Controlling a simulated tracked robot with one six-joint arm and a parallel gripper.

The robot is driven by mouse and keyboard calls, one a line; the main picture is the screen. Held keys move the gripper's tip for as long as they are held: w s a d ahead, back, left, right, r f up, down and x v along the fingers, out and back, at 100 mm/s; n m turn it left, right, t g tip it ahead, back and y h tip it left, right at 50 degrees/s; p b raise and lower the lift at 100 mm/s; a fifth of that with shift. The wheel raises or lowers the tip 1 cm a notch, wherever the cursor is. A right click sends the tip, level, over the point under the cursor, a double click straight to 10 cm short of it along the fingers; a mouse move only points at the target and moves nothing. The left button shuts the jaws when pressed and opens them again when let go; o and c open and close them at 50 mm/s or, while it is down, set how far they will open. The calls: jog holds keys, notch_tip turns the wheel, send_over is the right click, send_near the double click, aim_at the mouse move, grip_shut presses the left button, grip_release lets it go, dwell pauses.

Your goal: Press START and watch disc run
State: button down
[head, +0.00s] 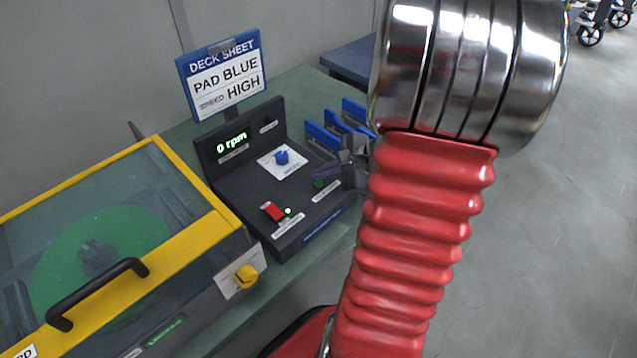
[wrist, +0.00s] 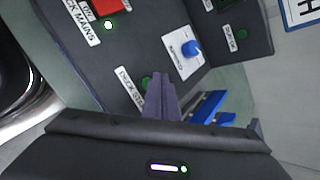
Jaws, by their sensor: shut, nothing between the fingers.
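The dark console (head: 238,197) stands on the bench, its display (head: 233,143) reading 0 rpm. The green START button (head: 320,184) sits on its right side; it also shows in the wrist view (wrist: 147,82), beside a partly hidden label. My gripper (head: 322,172) is shut and empty, its fingertips (wrist: 160,80) right by the button. I cannot tell whether they touch it. A green disc (head: 70,250) lies under the clear, yellow-framed lid (head: 185,180), which is down. The red mains switch (head: 272,211) has a lit green lamp beside it. A blue knob (head: 282,157) sits on a white plate.
A sign (head: 222,75) behind the console reads DECK SHEET, PAD BLUE, SPEED HIGH. Blue parts (head: 322,136) stand just beyond the console, close to my gripper. A yellow knob (head: 247,275) and black lid handle (head: 98,292) stick out from the disc machine. Floor at right is clear.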

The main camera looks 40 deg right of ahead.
jog(key=shift+f, duration=0.15)
dwell(0.5)
jog(key=shift+f, duration=0.25)
